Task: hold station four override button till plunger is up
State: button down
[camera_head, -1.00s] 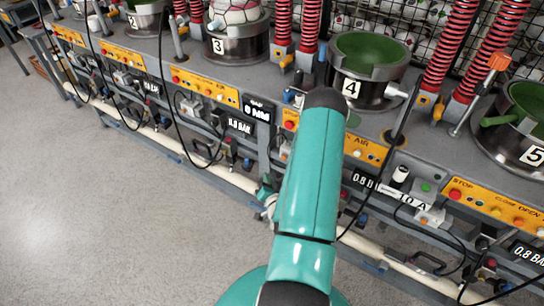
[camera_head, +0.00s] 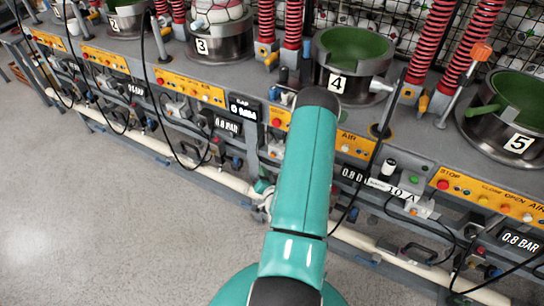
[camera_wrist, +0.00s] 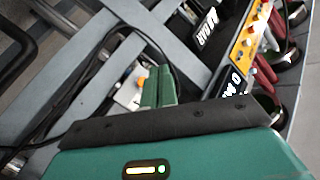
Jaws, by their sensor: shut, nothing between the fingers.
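Station four is the dark round pot with a green inside and a white "4" label (camera_head: 337,83). Its yellow panel (camera_head: 355,145) is partly hidden behind my teal arm. A red button (camera_head: 277,122) shows at the panel's left part. I cannot tell which control is the override button, nor make out the plunger's state. In the wrist view my gripper (camera_wrist: 157,84) is shut and empty, its green fingers together in front of the grey frame bars. It touches no button that I can see.
Pot three (camera_head: 217,45) stands to the left and pot five (camera_head: 505,115) to the right. Red springs (camera_head: 468,50) rise between stations. Black cables hang along the bench front. A pale pipe (camera_head: 225,180) runs low along it. The grey floor at left is clear.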

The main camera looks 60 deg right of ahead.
jog(key=shift+w+d, duration=0.15)
jog(key=shift+d, duration=1)
jog(key=shift+w+d, duration=0.1)
jog(key=shift+d, duration=1)
jog(key=shift+d, duration=0.1)
jog(key=shift+d, duration=0.3)
jog(key=shift+w+d, duration=0.1)
jog(key=shift+d, duration=0.4)
dwell(1.0)
jog(key=shift+a, duration=0.9)
jog(key=a, duration=0.5)
jog(key=shift+s, duration=0.35)
